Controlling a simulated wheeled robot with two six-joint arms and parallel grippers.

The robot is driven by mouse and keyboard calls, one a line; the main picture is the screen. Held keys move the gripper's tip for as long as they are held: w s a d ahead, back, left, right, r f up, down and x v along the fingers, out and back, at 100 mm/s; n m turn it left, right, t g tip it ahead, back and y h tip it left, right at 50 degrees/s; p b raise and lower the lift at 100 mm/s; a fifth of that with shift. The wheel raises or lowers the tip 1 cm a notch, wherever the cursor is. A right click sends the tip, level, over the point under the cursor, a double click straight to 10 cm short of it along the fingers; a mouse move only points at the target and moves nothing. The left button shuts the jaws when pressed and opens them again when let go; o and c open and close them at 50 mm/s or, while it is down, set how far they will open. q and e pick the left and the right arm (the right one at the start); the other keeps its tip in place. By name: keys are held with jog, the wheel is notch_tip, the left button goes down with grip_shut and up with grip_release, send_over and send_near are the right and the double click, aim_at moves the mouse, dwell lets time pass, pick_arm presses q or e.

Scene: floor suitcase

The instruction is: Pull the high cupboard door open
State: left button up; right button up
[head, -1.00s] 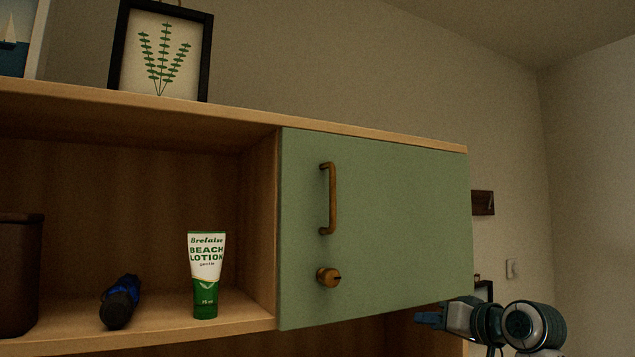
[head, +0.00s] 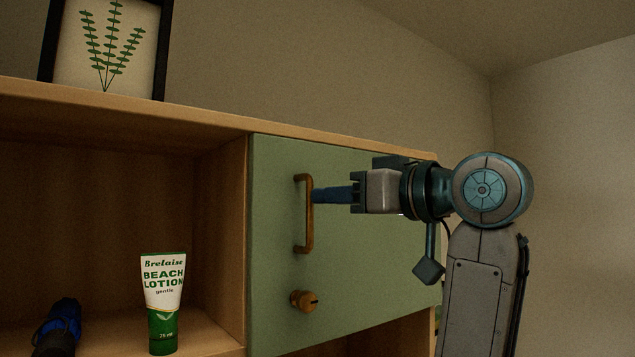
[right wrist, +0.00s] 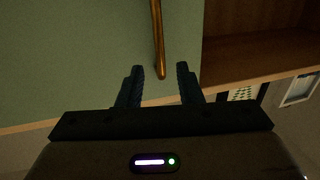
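The green high cupboard door (head: 365,270) is closed flush with the cabinet front. Its upright bronze bar handle (head: 309,215) is near the left edge of the door, with a round bronze knob lock (head: 303,300) below it. My right gripper (head: 318,195) is in front of the door, its fingertips at the right side of the handle in the head view. In the right wrist view, the right gripper (right wrist: 160,72) is open, and the handle (right wrist: 158,35) runs down to between its two blue fingertips. Contact cannot be told. My left gripper is not in view.
The open shelf left of the door holds a beach lotion tube (head: 163,300) and a dark blue object (head: 60,328). A framed plant picture (head: 105,48) stands on the cabinet top (head: 210,120). Space right of the cabinet is mostly clear wall.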

jog(key=p+x, duration=0.1)
jog(key=x, duration=0.3)
jog(key=shift+a, duration=0.1)
grip_shut()
